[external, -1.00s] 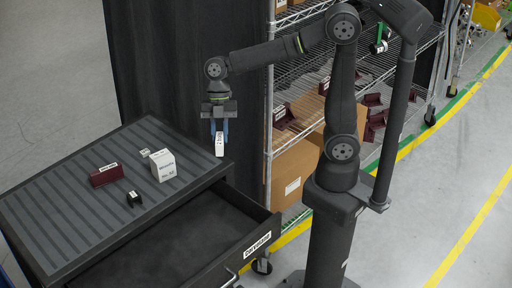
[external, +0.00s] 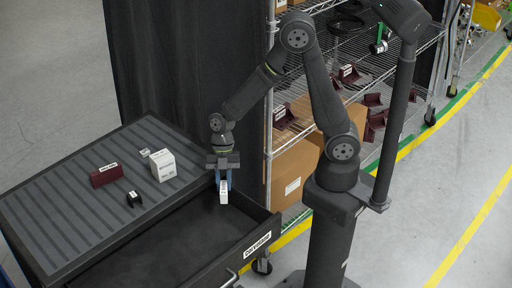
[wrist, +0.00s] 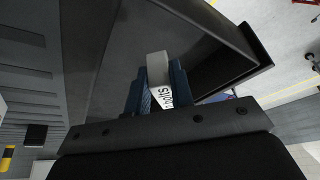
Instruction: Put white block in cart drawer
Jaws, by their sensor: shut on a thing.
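A small white block (external: 223,192) with dark lettering is held between the blue fingers of my gripper (external: 223,184). In the wrist view the white block (wrist: 158,85) sits between the two blue fingertips of my gripper (wrist: 157,90), its lettered side partly showing. My gripper points down over the open drawer (external: 185,238) of the dark cart (external: 60,205). The block appears at or below the drawer's rim level; I cannot tell whether it touches the drawer floor. The drawer looks empty otherwise.
On the cart's ribbed top stand a larger white box (external: 162,165), a maroon block (external: 106,175), a small black part (external: 134,198) and a small light piece (external: 145,153). A wire shelf (external: 290,90) with boxes stands behind the drawer's right end.

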